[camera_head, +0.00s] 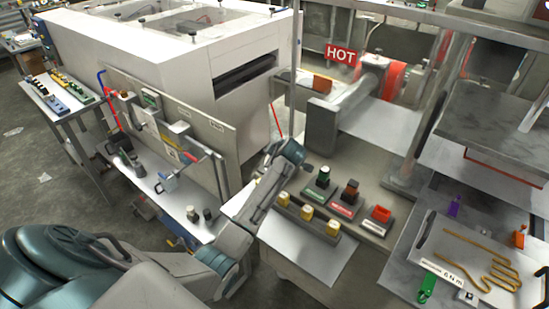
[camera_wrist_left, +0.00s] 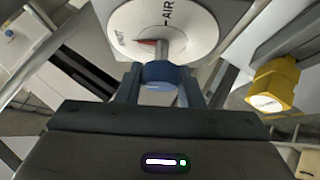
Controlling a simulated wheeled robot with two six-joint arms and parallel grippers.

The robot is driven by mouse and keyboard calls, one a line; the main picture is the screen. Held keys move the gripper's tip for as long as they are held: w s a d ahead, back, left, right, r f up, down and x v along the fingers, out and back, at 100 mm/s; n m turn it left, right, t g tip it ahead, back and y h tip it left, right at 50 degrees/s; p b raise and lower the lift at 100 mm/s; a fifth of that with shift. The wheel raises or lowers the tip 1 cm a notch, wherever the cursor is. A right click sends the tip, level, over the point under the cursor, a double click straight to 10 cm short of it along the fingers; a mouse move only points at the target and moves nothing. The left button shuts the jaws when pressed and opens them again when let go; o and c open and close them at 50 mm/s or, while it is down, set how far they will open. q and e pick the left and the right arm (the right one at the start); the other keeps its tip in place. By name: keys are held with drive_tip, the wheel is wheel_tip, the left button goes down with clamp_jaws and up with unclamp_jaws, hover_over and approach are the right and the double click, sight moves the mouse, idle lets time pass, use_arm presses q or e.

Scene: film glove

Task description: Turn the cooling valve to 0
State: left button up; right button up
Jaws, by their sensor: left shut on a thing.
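In the left wrist view, my left gripper (camera_wrist_left: 160,85) is shut on a blue knob (camera_wrist_left: 160,72). The knob sits on a short pale shaft in front of a round white dial (camera_wrist_left: 195,30). The dial carries the word AIR and a red pointer (camera_wrist_left: 146,42) that points left; other lettering at its left edge is too small to read, and I see no clear 0. In the head view, my left gripper (camera_head: 306,167) is at the end of the arm reaching over the bench; the knob and dial cannot be made out there. My right gripper is not in view.
A yellow block (camera_wrist_left: 272,86) stands close to the right of the dial in the wrist view. In the head view, several yellow blocks (camera_head: 307,212) sit near my wrist, beside green (camera_head: 323,176), brown (camera_head: 350,190) and red (camera_head: 381,213) pieces. A HOT sign (camera_head: 342,54) stands behind.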

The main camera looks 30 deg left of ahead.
use_arm(q)
drive_tip(key=o, duration=1)
drive_tip(key=shift+f, duration=0.1)
drive_tip(key=shift+c, duration=0.2)
drive_tip(key=b+v, duration=0.3)
drive_tip(key=v, duration=0.7)
drive_tip(key=shift+s+d+r, duration=0.15)
drive_tip(key=shift+d+r, duration=0.05)
drive_tip(key=shift+r, duration=0.1)
